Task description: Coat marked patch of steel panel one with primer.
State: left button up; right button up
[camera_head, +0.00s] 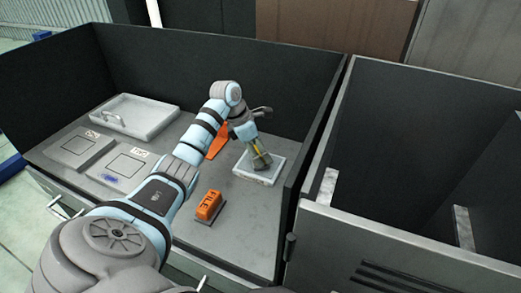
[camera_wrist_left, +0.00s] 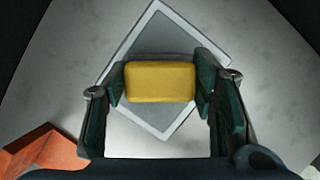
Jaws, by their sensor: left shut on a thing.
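My left gripper (camera_head: 260,163) is shut on a yellow block (camera_wrist_left: 160,82), which lies between both fingers in the left wrist view. The gripper points down over a shallow pale-rimmed tray (camera_head: 270,174) with a grey inside; the tray also shows below the block in the wrist view (camera_wrist_left: 190,25). I cannot tell whether the block touches the tray. Two flat grey steel panels (camera_head: 80,148) and (camera_head: 126,164) lie at the left, each with a square outline and a small label too small to read. A blue mark (camera_head: 109,178) shows at the right panel's front. My right gripper is out of view.
An orange block marked FILE (camera_head: 209,205) lies in front of the tray. Another orange piece (camera_head: 217,141) stands left of my gripper. A pale tray with a handle (camera_head: 135,116) sits at the back left. Dark walls (camera_head: 190,70) enclose the bench.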

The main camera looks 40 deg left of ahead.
pick_arm(q)
jog(key=shift+r, duration=0.15)
jog(key=shift+f+b, duration=0.3)
jog(key=shift+f, duration=0.2)
dwell(0.8)
dwell(0.8)
notch_tip(320, 180, up, 7)
jog(key=p, duration=0.6)
jog(key=shift+r, duration=0.1)
jog(key=shift+f, duration=0.2)
jog(key=shift+f+b, duration=1.95)
jog(key=shift+f, duration=1)
jog(key=shift+f+b, duration=0.35)
jog(key=shift+f, duration=0.15)
